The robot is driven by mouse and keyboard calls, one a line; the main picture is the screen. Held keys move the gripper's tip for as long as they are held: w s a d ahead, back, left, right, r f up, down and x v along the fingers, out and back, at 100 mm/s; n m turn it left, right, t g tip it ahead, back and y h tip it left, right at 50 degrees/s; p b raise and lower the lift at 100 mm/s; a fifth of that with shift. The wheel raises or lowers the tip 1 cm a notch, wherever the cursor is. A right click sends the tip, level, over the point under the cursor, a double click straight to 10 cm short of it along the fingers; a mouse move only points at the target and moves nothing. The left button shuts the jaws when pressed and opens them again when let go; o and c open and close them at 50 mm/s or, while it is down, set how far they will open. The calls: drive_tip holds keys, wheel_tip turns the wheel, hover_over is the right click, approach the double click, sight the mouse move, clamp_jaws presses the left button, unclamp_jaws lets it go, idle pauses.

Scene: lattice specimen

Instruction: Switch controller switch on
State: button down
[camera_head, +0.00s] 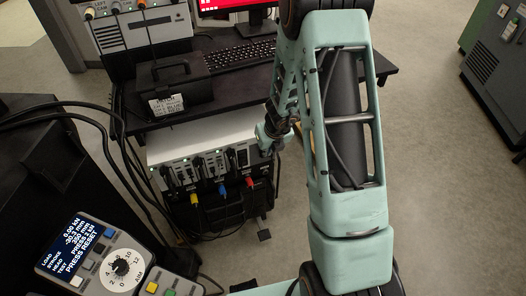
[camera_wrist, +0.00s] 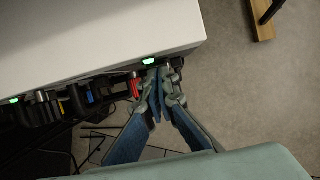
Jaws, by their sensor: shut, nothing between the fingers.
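The controller is a white-topped box (camera_head: 200,135) on the lower shelf of the desk, with black front modules, green lights and blue, yellow and red plugs. In the wrist view its white top (camera_wrist: 90,35) fills the upper left. My gripper (camera_wrist: 158,82) is shut and empty, its fingertips at the box's front edge near the right corner, just below a green light (camera_wrist: 148,61). I cannot tell whether they touch the panel. In the head view my gripper (camera_head: 268,143) is at the right end of the front panel, partly hidden by my arm. The switch itself and its position are not clear.
A red plug (camera_wrist: 134,88) sits just left of my fingertips. Cables hang below the panel. A black desk (camera_head: 220,88) with a keyboard (camera_head: 240,56) and a black case (camera_head: 175,90) is above. A control panel with a dial (camera_head: 122,268) stands lower left.

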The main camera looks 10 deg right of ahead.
drive_tip(key=shift+r+p, duration=0.8)
drive_tip(key=shift+s, duration=0.1)
